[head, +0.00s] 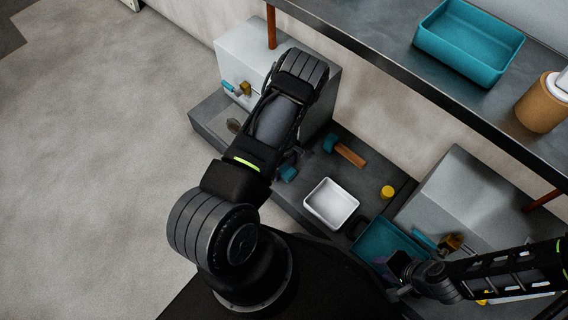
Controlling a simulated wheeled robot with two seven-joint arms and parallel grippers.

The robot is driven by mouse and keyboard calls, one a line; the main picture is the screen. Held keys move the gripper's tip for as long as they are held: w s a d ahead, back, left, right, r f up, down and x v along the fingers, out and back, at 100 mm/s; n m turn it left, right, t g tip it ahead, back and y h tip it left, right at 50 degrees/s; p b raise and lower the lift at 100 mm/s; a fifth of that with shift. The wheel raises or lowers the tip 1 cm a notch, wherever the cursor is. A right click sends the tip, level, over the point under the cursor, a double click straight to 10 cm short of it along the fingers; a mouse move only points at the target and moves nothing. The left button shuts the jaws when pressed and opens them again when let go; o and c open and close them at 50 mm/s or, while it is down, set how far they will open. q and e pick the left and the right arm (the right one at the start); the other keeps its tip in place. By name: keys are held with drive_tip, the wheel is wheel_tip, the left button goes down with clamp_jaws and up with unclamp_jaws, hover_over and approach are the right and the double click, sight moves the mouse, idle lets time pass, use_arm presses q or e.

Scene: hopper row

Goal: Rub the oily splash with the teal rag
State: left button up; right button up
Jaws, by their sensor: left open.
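A small teal piece (288,173), which may be the rag, shows on the dark ledge beside my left forearm. It is partly covered, so its shape is unclear. A small brownish oval patch (234,125) on the ledge at left may be the oily splash; I cannot be sure. My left gripper (295,157) is mostly hidden behind my own arm, close to the teal piece; it is open. Whether it touches the piece cannot be told. My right gripper (398,264) is over the near edge of a teal tray (370,238); its fingers are too small and dark to read.
A white tray (331,203), a yellow cup (387,192) and a teal-headed mallet (350,155) are on the ledge. Grey hopper boxes (237,55) (450,185) stand at both ends. A shelf (390,70) overhangs, holding a teal bin (468,45) and a tan canister (540,108). Floor at left is clear.

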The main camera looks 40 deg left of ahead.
use_arm(q)
drive_tip(key=c, duration=1.3)
drive_tip(key=o, duration=0.9)
drive_tip(key=shift+o, duration=0.2)
drive_tip(key=shift+r, duration=0.35)
drive_tip(key=c, duration=1.2)
